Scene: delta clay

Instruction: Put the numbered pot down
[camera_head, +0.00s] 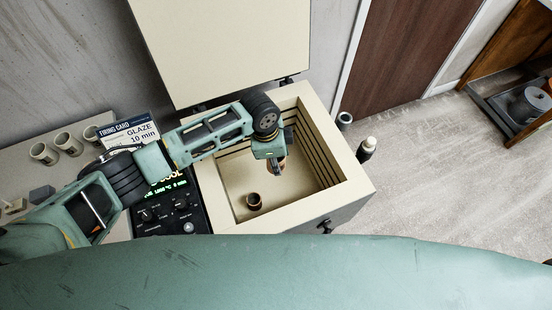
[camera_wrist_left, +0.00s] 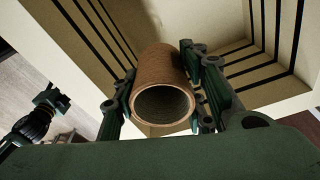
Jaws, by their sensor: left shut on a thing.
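My left gripper (camera_head: 276,165) reaches down into the open kiln (camera_head: 355,187), near the middle of its chamber. In the left wrist view the gripper (camera_wrist_left: 165,100) is shut on a brown clay pot (camera_wrist_left: 162,60), with one finger on each side and the pot's open rim facing the camera. In the head view the held pot is mostly hidden by the gripper. No number shows on it. A second small pot (camera_head: 254,201) stands on the kiln floor at the front left, apart from the held one.
The kiln lid (camera_head: 225,45) stands raised at the back. A control panel (camera_head: 170,208) and a firing card reading "GLAZE 10 min" (camera_head: 140,133) are to the left. Several pots (camera_head: 68,143) stand on the table at far left. A bottle (camera_head: 366,148) is right of the kiln.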

